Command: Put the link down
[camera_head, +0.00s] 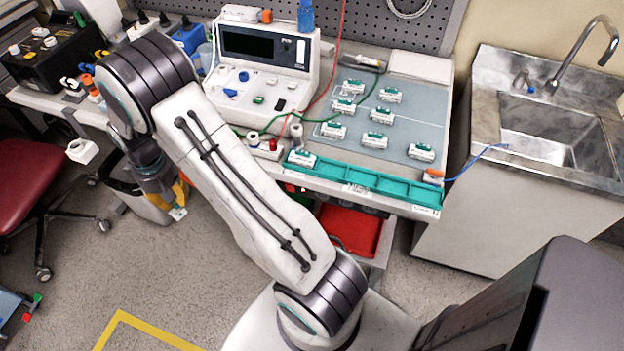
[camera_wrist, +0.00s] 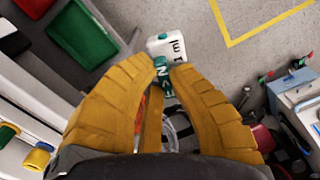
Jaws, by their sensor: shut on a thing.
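My gripper (camera_head: 180,206) hangs at the left in the head view, beside the bench front and above the grey floor. In the wrist view its two ochre fingers (camera_wrist: 168,76) are closed on a small white and teal link (camera_wrist: 164,46). The link's white end, with dark print, sticks out past the fingertips. Its teal part lies between them. In the head view the held link is too small to make out clearly. Several similar white and green pieces (camera_head: 381,115) stand on a grey mat (camera_head: 425,108) on the bench.
A long teal tray (camera_head: 350,178) runs along the bench's front edge. A white instrument (camera_head: 266,50) stands behind. A red bin (camera_head: 350,232) sits below; a green bin (camera_wrist: 82,33) shows in the wrist view. A sink (camera_head: 545,130) is at right, a red chair (camera_head: 28,165) at left.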

